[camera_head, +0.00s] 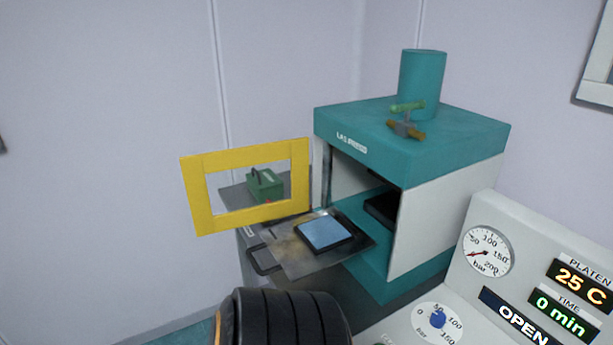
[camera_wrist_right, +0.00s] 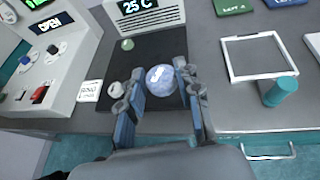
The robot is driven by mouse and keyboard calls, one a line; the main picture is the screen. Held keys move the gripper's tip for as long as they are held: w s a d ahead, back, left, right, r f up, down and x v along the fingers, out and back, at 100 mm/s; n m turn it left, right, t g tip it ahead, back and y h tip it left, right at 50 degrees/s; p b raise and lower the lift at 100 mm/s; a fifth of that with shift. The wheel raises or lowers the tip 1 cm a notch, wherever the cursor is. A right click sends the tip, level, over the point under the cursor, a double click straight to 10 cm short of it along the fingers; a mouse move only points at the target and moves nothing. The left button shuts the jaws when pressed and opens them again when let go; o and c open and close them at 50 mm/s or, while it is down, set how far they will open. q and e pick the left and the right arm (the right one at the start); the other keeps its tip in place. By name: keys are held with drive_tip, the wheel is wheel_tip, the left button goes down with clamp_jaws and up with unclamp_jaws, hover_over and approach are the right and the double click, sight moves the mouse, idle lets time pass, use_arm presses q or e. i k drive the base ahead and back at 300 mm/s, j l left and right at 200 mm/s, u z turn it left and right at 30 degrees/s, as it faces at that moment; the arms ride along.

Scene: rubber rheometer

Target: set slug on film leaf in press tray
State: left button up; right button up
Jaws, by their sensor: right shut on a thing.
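In the right wrist view my right gripper (camera_wrist_right: 160,82) is shut on a round, pale blue-white piece (camera_wrist_right: 161,80), which looks like the slug. It is held between the two fingertips, over or near a dark mat; the height is unclear. In the head view the press (camera_head: 410,150) stands with its tray (camera_head: 285,250) pulled out at the front left. A light-blue film leaf (camera_head: 325,234) lies in a dark frame on the tray, with nothing on it. My left gripper is in neither view.
The press's yellow-framed door (camera_head: 197,190) stands open beside the tray. A gauge and display panel (camera_head: 500,260) is at the right. In the right wrist view the dark mat (camera_wrist_right: 150,48), a white frame (camera_wrist_right: 227,60) and a teal cylinder (camera_wrist_right: 280,92) are on the grey bench.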

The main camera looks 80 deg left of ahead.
sight(324, 230)
drive_tip(key=k+j, duration=0.15)
drive_tip(key=j, duration=0.2)
drive_tip(key=k+j, duration=0.1)
drive_tip(key=j, duration=0.3)
drive_tip(key=k+j, duration=0.15)
drive_tip(key=j, duration=0.2)
drive_tip(key=k+j, duration=0.1)
drive_tip(key=j, duration=0.25)
drive_tip(key=k+j, duration=0.15)
drive_tip(key=j, duration=0.25)
drive_tip(key=k+j+z, duration=0.1)
drive_tip(key=j, duration=0.25)
drive_tip(key=k+j, duration=0.15)
drive_tip(key=j, duration=0.2)
